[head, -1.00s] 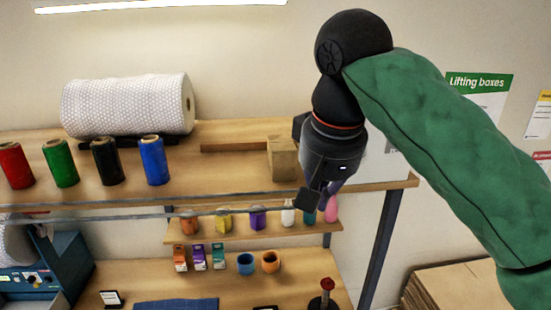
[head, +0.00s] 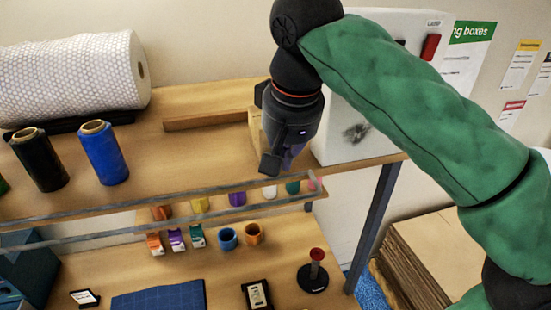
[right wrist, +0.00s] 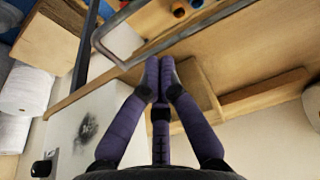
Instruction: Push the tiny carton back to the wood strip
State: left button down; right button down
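The tiny carton (head: 255,125) is a plain tan box on the upper shelf, at the right end of the wood strip (head: 205,119). In the head view my right gripper hides most of it. The right wrist view shows the carton (right wrist: 196,85) beside the fingers, close to the end of the strip (right wrist: 265,93); I cannot tell whether they touch. My right gripper (head: 287,163) points down at the carton's front side. In the right wrist view its purple fingertips (right wrist: 159,68) are together with nothing between them. Contact with the carton is unclear. My left gripper is not in view.
A white box (head: 350,115) stands close right of my right gripper. A metal rail (head: 140,221) runs along the shelf's front.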

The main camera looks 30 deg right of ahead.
jog(key=shift+w+d+f+p, duration=0.2)
jog(key=shift+w+f, duration=0.4)
jog(key=shift+w, duration=0.2)
jog(key=shift+w+d+f+p, duration=0.25)
jog(key=shift+w+f, duration=0.4)
jog(key=shift+w, duration=0.2)
jog(key=shift+w+d+f+p, duration=0.2)
jog(key=shift+w+f, duration=0.4)
jog(key=shift+w, duration=0.2)
jog(key=shift+s, duration=0.1)
jog(key=shift+s, duration=0.1)
